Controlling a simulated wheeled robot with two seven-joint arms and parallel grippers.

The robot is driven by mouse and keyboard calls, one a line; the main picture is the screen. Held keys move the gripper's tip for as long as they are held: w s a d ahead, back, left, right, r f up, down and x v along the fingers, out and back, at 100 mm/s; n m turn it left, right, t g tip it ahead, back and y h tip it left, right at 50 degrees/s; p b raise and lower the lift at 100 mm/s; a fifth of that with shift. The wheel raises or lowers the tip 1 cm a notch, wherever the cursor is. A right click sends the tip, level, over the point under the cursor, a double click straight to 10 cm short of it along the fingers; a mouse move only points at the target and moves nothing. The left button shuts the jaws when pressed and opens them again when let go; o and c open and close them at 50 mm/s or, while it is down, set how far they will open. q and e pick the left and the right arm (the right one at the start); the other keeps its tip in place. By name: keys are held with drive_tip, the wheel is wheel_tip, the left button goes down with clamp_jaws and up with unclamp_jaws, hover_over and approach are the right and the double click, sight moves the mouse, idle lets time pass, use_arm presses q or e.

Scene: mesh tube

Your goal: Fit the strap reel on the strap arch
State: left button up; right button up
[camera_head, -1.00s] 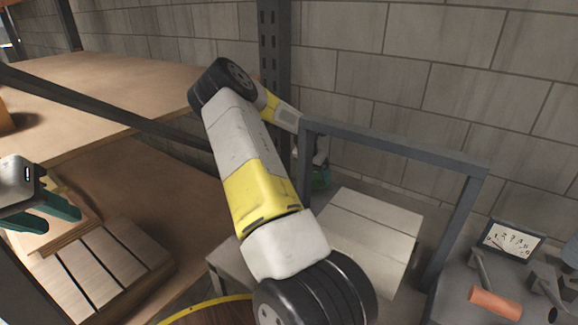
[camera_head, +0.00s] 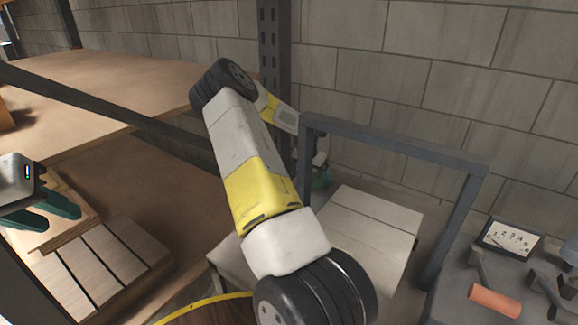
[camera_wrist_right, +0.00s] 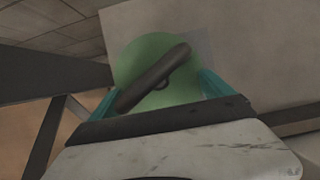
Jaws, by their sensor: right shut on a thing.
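The strap arch (camera_head: 395,146) is a dark grey frame standing over white boxes. My right arm reaches across the head view, and my right gripper (camera_head: 318,160) is at the arch's left post, partly hidden by it. A green round thing, which looks like the strap reel (camera_head: 321,179), shows small at that gripper. In the right wrist view the reel (camera_wrist_right: 150,55) is a green disc with a dark bar across it, between the teal fingers of my right gripper (camera_wrist_right: 160,92), which is shut on it.
White boxes (camera_head: 370,225) lie under the arch. A wooden shelf (camera_head: 110,85) and a slatted pallet (camera_head: 105,260) are on the left. A grey bench with a gauge panel (camera_head: 512,239) and an orange-handled tool (camera_head: 494,300) is at right. A block wall closes the back.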

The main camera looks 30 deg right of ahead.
drive_tip(key=shift+f, duration=0.95)
idle(0.7)
drive_tip(key=o, duration=1.6)
drive_tip(key=shift+o, duration=0.2)
